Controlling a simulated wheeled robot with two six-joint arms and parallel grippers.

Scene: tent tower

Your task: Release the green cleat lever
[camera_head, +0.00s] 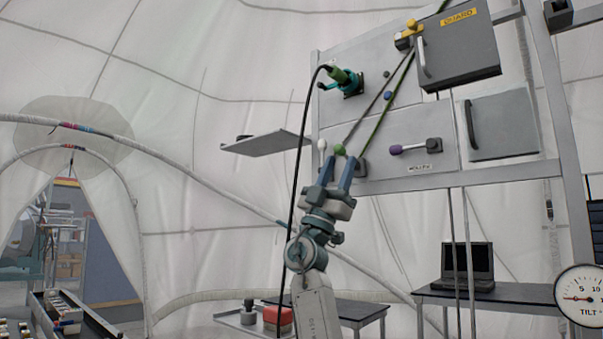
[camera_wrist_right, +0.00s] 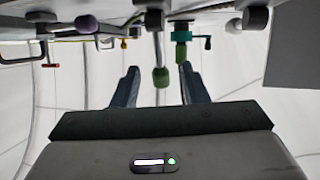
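The green cleat lever shows as a green knob (camera_head: 340,150) on the lower part of the grey panel, where ropes run down to it. In the right wrist view its green end (camera_wrist_right: 161,78) sits between my two fingers, with a gap on each side. My right gripper (camera_head: 340,161) is open and reaches up to the knob from below. In the right wrist view the fingers (camera_wrist_right: 159,70) are spread and hold nothing. Whether either finger touches the lever is hard to tell in the head view. My left gripper is not in view.
A white knob (camera_head: 322,145) stands just left of the green one; a purple-ended lever (camera_head: 396,150) is to the right. A teal fitting (camera_head: 350,84) with a black cable is above. A grey shelf (camera_head: 268,143) juts out left. A yellow cleat (camera_head: 412,27) is near the guard box (camera_head: 460,50).

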